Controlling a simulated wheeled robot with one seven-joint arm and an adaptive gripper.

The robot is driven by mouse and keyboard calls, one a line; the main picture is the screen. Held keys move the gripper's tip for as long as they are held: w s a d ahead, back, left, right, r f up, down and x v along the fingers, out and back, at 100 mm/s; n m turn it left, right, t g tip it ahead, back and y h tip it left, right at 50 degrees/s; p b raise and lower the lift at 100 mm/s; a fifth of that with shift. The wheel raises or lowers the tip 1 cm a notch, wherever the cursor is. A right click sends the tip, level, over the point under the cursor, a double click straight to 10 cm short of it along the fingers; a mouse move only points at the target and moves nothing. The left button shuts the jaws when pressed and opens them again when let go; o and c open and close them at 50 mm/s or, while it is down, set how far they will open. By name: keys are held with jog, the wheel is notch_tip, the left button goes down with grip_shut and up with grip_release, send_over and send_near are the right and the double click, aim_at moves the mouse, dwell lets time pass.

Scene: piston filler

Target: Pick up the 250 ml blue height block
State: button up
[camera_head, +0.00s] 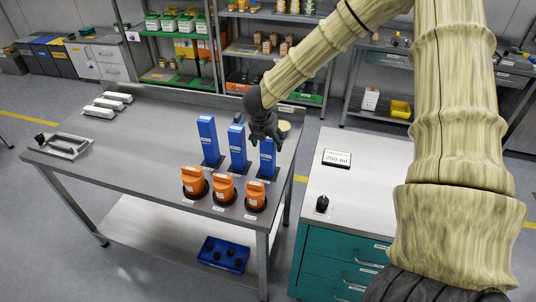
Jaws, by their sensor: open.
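Three blue height blocks stand upright in a row on the steel table: a left one (208,140), a middle one (237,148) and a right one (267,162). Each has a dark base and a pale label too small to read, so I cannot tell which is the 250 ml one. My gripper (266,141) is open and points down at the top of the right block, hiding part of it. I cannot tell whether the fingers touch or straddle this block.
Several orange-topped parts, including one (223,188), stand in front of the blocks. Pale bars (106,104) and a tool (63,146) lie on the table's left. A "250 ml" sign (337,158) and a black knob (322,203) are on the teal-drawer cabinet. The table's middle left is clear.

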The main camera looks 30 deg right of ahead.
jog(key=shift+p+x, duration=0.55)
jog(key=shift+x, duration=1.1)
jog(key=shift+r, duration=0.1)
jog(key=c, duration=1.3)
